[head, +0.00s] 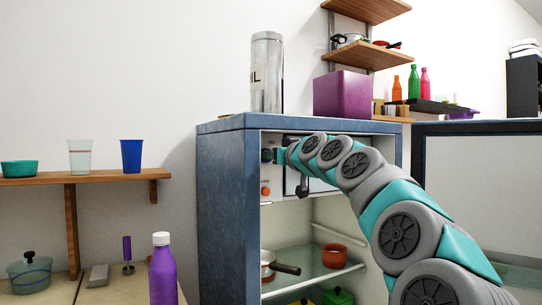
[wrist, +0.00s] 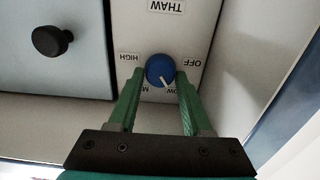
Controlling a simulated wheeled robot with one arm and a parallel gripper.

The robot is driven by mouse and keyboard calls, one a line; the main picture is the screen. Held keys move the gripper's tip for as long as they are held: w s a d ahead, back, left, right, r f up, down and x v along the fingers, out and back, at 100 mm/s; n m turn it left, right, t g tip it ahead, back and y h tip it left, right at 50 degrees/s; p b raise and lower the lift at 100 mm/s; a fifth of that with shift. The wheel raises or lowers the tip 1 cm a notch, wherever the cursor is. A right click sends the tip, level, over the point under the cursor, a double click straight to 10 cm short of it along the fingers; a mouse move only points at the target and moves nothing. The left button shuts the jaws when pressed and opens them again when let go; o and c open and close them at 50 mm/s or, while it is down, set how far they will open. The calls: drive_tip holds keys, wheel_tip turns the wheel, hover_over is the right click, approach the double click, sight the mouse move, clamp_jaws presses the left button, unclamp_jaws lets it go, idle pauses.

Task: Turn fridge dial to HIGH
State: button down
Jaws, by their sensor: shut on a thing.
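The fridge dial (wrist: 159,68) is a round blue knob with a white pointer mark. In the wrist view the mark points down and slightly right, toward the partly covered LOW label. HIGH (wrist: 129,57) is printed left of the dial, OFF (wrist: 190,62) right of it and THAW above; a label starting with M is partly hidden. My gripper (wrist: 159,78) has its green fingers on either side of the dial, shut on it. In the head view my gripper (head: 279,155) reaches the panel inside the open fridge (head: 221,180), where the dial shows only as a small dark-blue patch.
A black knob (wrist: 51,40) on a pale front stands left of the dial. An orange knob (head: 265,191) sits below the dial. The fridge shelf (head: 320,278) holds a pan and an orange pot. The open door (head: 470,195) stands at right.

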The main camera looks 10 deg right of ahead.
drive_tip(key=shift+m, duration=0.4)
drive_tip(key=shift+d+f+m+p, duration=0.1)
drive_tip(key=shift+f+m+p, duration=0.1)
drive_tip(key=shift+m, duration=4.3)
drive_tip(key=shift+f+m+p, duration=0.1)
drive_tip(key=shift+m+p, duration=0.05)
drive_tip(key=shift+m, duration=4.35)
drive_tip(key=shift+d+f+m+p, duration=0.1)
drive_tip(key=shift+m+p, duration=0.1)
drive_tip(key=shift+m, duration=4.3)
drive_tip(key=shift+c, duration=1.8)
unclamp_jaws()
drive_tip(key=v, duration=0.7)
drive_tip(key=shift+s+b, duration=0.35)
